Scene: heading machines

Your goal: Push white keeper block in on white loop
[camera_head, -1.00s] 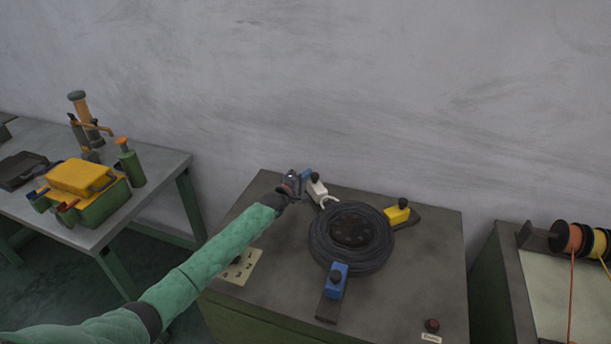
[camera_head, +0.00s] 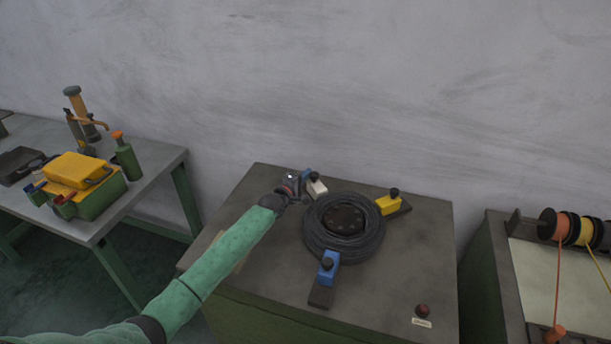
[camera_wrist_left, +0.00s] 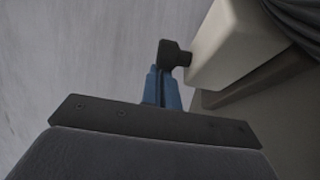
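The white keeper block (camera_head: 317,188) with a black knob on top sits at the upper left rim of the black wire coil (camera_head: 325,238) on the machine top. In the left wrist view the white block (camera_wrist_left: 232,45) fills the upper right, with its black knob (camera_wrist_left: 172,53) toward my fingertips. My left gripper (camera_head: 306,175) is at the block's outer end, away from the coil. Its blue fingers (camera_wrist_left: 163,88) look closed together, close by the knob; contact is unclear. The white loop cannot be made out now. My right gripper is out of view.
A yellow block (camera_head: 386,205) and a blue block (camera_head: 328,267) stand at the coil's other sides. A red button (camera_head: 422,310) is at the machine's front right. A tool bench (camera_head: 150,165) stands left, a spool bench (camera_head: 530,262) right.

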